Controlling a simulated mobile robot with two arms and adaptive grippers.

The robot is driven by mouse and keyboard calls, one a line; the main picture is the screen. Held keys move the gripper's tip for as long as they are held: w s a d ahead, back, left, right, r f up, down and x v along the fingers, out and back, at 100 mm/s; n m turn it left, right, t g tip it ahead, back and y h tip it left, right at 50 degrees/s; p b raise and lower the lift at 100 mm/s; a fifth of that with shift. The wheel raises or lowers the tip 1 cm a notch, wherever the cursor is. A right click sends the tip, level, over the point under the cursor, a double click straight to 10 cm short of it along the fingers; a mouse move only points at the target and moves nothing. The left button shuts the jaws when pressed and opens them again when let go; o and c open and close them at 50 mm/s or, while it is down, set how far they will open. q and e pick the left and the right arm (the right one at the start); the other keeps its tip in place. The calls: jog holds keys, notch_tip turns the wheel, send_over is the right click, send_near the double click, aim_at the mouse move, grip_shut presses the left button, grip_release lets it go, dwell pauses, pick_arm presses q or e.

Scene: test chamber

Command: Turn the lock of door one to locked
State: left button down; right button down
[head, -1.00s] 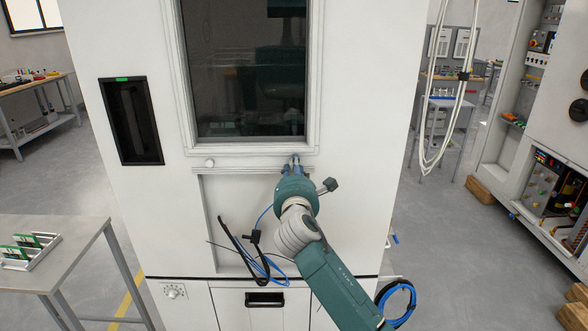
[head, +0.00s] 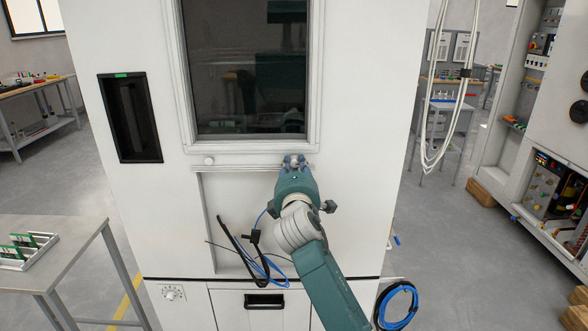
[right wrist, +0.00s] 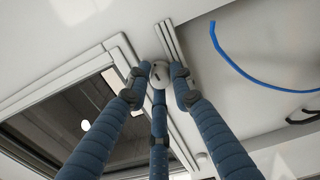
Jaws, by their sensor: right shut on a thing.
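The lock is a small round pale knob at the lower right corner of the chamber's window frame. In the right wrist view the lock (right wrist: 158,75) shows a short dark slot on its face. My right gripper (head: 296,161) is at the lock, and in the right wrist view its blue padded fingers (right wrist: 158,82) close around it from several sides. It is shut on the lock. The door with the dark window (head: 250,75) looks closed. I cannot read a door number or a locked mark. My left gripper is not in view.
A second round knob (head: 209,161) sits on the left below the window. Blue and black cables (head: 262,262) hang in front of the lower panel. A grey table (head: 50,240) stands at the left, and white cables (head: 440,120) hang at the right.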

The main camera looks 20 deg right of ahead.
jog(key=shift+d+r+m, duration=0.2)
jog(key=shift+r+m, duration=0.05)
jog(key=shift+m, duration=0.35)
jog(key=c, duration=1.6)
grip_release()
jog(key=shift+c, duration=0.2)
jog(key=shift+o, duration=0.6)
jog(key=shift+d+f, duration=0.15)
jog(key=shift+f, duration=0.05)
jog(key=shift+s, duration=0.1)
jog(key=shift+s+a, duration=0.25)
jog(key=v, duration=1.1)
jog(key=shift+s, duration=0.2)
jog(key=shift+d, duration=0.1)
